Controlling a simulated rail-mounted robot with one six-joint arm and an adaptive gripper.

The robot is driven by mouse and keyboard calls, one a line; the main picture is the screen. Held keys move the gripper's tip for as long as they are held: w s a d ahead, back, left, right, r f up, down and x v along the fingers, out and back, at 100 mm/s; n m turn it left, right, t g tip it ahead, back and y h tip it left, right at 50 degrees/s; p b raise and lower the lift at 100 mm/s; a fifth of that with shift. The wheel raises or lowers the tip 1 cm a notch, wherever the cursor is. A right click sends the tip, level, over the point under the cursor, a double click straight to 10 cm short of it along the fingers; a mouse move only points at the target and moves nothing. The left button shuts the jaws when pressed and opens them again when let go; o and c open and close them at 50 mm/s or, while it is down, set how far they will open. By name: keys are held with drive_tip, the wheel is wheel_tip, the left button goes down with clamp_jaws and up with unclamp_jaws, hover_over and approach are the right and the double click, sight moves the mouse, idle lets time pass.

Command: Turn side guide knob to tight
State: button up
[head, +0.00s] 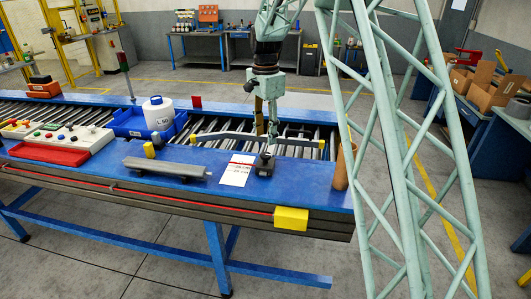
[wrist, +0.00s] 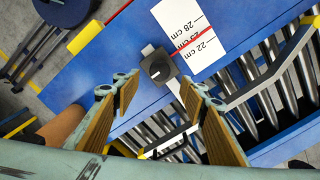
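The side guide knob (wrist: 157,68) is a small black knob on a dark square block; it also shows in the head view (head: 265,165) on the blue table's near edge. The side guide (head: 225,136) is a grey bar over the rollers, also in the wrist view (wrist: 270,88). My gripper (wrist: 159,86) is open, its wood-coloured fingers apart with nothing between them. It points down above the knob, which shows just beyond the fingertips, roughly centred; contact is not visible. In the head view my gripper (head: 270,132) hangs over the knob.
A white scale card (wrist: 195,32) with centimetre marks and a red line lies beside the knob. A brown cylinder (head: 345,166) stands to the right. A grey bar (head: 166,168), a blue tray (head: 130,130) with a white container and a button panel lie left.

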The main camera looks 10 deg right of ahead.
sight(266, 154)
drive_tip(key=shift+f, duration=4.2)
drive_tip(key=shift+c, duration=0.4)
drive_tip(key=c, duration=0.8)
